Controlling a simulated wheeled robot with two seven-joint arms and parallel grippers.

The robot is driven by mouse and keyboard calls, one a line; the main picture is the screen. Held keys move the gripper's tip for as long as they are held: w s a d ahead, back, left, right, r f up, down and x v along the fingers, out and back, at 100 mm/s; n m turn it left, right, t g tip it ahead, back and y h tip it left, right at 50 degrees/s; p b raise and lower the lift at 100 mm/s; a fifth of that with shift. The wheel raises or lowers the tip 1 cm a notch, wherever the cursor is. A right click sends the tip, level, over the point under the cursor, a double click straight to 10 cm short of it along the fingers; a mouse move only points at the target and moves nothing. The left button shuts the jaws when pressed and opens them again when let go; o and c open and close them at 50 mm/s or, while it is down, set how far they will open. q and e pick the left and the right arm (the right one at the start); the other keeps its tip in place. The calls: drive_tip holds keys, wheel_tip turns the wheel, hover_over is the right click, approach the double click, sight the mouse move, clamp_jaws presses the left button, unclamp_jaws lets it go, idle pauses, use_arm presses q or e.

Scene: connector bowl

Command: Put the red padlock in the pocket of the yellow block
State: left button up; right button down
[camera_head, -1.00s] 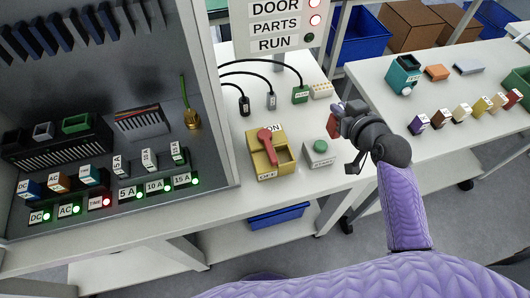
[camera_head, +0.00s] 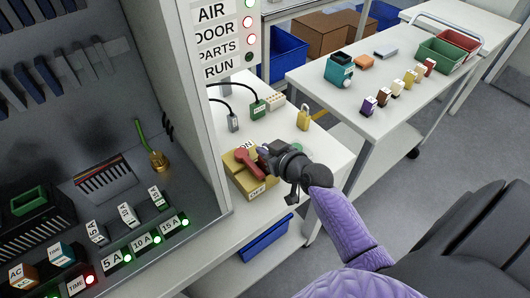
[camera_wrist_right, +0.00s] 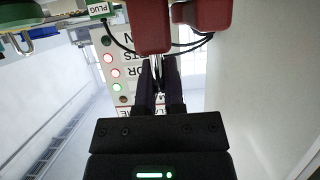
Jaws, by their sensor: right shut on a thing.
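The yellow block (camera_head: 262,193) stands on the bench right of the grey cabinet. It carries a red switch handle (camera_head: 247,166), and its pocket is mostly hidden by my right gripper. My right gripper (camera_head: 265,157) is at the block's right side, close to the handle. In the right wrist view, its dark fingers (camera_wrist_right: 159,88) are shut on the shackle of the red padlock (camera_wrist_right: 152,28), with the red body beyond the fingertips. Another red part (camera_wrist_right: 203,14), probably the switch handle, lies right beside it. Whether they touch I cannot tell. My left gripper is out of view.
A brass padlock (camera_head: 303,118) stands on the bench behind my right gripper. A green plug (camera_head: 257,108) and a grey plug (camera_head: 233,122) lie behind the block. The green-button box is mostly hidden by my gripper. The cabinet wall (camera_head: 190,110) rises close on the left.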

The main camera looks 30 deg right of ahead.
drive_tip(key=shift+f, duration=0.1)
drive_tip(key=c, duration=0.7)
unclamp_jaws()
drive_tip(key=shift+r, duration=0.2)
drive_tip(key=a+p+v, duration=0.1)
drive_tip(key=p+v, duration=0.2)
drive_tip(key=v, duration=0.9)
drive_tip(key=s+f+m+g+h, duration=0.1)
drive_tip(key=s+f+g, duration=0.25)
drive_tip(key=f, duration=0.55)
drive_tip(key=s+f+g, duration=0.2)
drive_tip(key=s+f, duration=0.2)
drive_tip(key=f, duration=0.6)
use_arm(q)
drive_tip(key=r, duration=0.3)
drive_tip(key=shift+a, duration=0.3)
use_arm(e)
drive_tip(key=s+a+f+n+g, duration=0.1)
drive_tip(key=s+a+f+g, duration=0.1)
drive_tip(key=s+f, duration=0.2)
drive_tip(key=s+a+f+n+g, duration=0.1)
drive_tip(key=s+a+f+g, duration=0.1)
drive_tip(key=s, duration=0.7)
drive_tip(key=s+a+f+g, duration=0.2)
drive_tip(key=s+f+g, duration=0.1)
drive_tip(key=s+f, duration=0.3)
drive_tip(key=shift+s+a+f+n, duration=0.3)
drive_tip(key=shift+s+n, duration=0.1)
